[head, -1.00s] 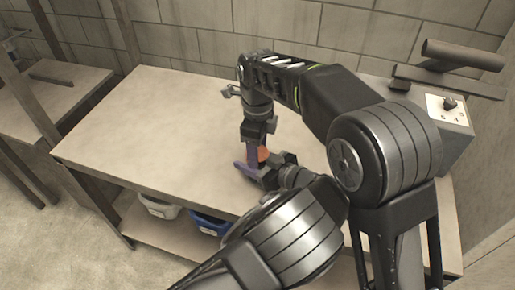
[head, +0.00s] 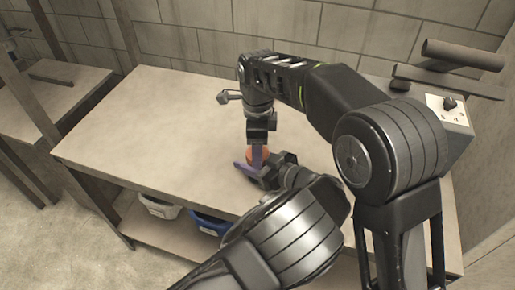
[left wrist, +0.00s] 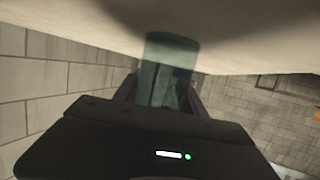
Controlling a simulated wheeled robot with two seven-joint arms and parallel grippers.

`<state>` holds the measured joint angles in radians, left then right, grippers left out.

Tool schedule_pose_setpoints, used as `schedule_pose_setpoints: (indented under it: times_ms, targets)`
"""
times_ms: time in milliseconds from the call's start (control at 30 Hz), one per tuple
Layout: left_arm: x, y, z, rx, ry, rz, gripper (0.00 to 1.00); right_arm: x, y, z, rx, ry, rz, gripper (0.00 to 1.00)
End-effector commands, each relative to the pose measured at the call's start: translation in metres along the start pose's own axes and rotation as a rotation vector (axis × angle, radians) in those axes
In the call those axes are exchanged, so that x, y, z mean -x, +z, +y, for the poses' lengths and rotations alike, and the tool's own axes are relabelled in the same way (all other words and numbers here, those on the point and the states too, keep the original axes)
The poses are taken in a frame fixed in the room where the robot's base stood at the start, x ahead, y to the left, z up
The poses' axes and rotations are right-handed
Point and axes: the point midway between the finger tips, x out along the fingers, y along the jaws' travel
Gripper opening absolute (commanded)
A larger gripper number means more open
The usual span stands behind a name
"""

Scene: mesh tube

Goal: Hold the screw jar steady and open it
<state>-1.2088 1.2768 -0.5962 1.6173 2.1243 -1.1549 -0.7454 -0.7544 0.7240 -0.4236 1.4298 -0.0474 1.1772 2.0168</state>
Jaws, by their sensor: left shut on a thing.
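The screw jar shows in the left wrist view as a translucent dark green body (left wrist: 168,78) between the two purple fingers of my left gripper (left wrist: 160,95). In the head view its orange lid (head: 264,154) shows above the left gripper (head: 252,172), which comes in low from the front and is shut on the jar. The jar body is mostly hidden there. My right gripper (head: 257,156) points down from above at the lid. One purple finger covers part of the lid; the other finger is hidden, so I cannot tell whether it grips.
The jar is over the front part of a light workbench (head: 150,115), which is clear to the left. A grey control box (head: 449,112) stands at the back right. A white bin (head: 160,206) and a blue bin (head: 208,223) sit on the shelf below.

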Motion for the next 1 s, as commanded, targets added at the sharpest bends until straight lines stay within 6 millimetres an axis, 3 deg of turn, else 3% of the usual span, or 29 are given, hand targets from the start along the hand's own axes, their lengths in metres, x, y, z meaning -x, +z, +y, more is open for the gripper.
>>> schedule_pose_setpoints:
  times_ms: [300,633,1000]
  targets:
    - [0.0,0.0,0.0,0.0,0.0,0.0,0.0,0.0,0.0,0.0,-0.002,0.0,0.0,0.77]
    - [0.0,0.0,0.0,0.0,0.001,0.0,0.0,0.004,0.001,0.001,-0.001,0.002,0.0,0.77]
    - [0.0,0.0,0.0,0.0,0.0,0.0,0.0,0.044,0.0,0.0,-0.002,0.0,0.0,0.77]
